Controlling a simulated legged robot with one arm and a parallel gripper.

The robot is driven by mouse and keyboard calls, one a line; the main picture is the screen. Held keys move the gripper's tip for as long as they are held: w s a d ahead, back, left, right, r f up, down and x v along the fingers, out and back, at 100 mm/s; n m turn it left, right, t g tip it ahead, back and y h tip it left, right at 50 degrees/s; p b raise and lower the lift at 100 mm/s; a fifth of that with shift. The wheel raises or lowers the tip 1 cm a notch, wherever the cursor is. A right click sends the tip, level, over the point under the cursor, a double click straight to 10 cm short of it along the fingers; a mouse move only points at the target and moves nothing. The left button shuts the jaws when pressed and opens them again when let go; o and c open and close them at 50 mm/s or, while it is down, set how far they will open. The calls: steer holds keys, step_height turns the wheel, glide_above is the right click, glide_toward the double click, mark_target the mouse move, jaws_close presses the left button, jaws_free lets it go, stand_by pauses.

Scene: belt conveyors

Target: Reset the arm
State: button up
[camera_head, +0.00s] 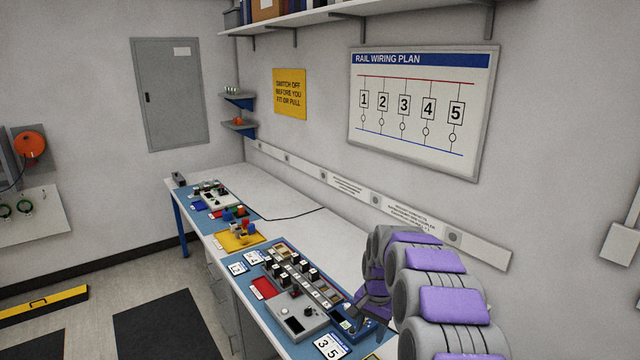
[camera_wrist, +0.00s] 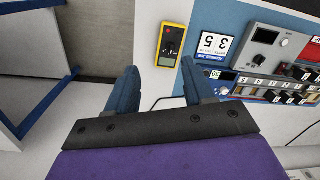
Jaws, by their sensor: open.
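My purple and grey arm (camera_head: 430,285) reaches in at the lower right of the head view, bent over the near end of the workbench. My gripper (camera_wrist: 160,80) shows in the wrist view with its two blue fingers spread apart. It is open and nothing shows between the fingers. A yellow meter (camera_wrist: 172,45) lies beyond the fingertips in the wrist view.
The workbench (camera_head: 300,215) runs along the wall. A grey module rail (camera_head: 305,285), a number card (camera_head: 331,346), a red tray (camera_head: 263,287) and a yellow tray (camera_head: 238,238) sit on its mats. Shelves (camera_head: 238,100) and a wiring plan board (camera_head: 420,110) are on the walls.

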steer(key=s+r+n, duration=0.1)
steer(key=s+r, duration=0.2)
steer(key=s, duration=0.4)
steer(key=s+r+n+b, duration=0.15)
steer(key=s+r, duration=0.25)
steer(key=s, duration=0.4)
steer(key=s+r+n+p, duration=0.1)
steer(key=s+r+n, duration=0.15)
steer(key=s, duration=0.45)
steer(key=s+f+n+g+b, duration=0.1)
steer(key=s+n, duration=0.1)
steer(key=s, duration=2.1)
steer(key=shift+s+d+f+g+h, duration=0.2)
steer(key=shift+s+d+g+h, duration=0.1)
steer(key=shift+d+g+h, duration=0.1)
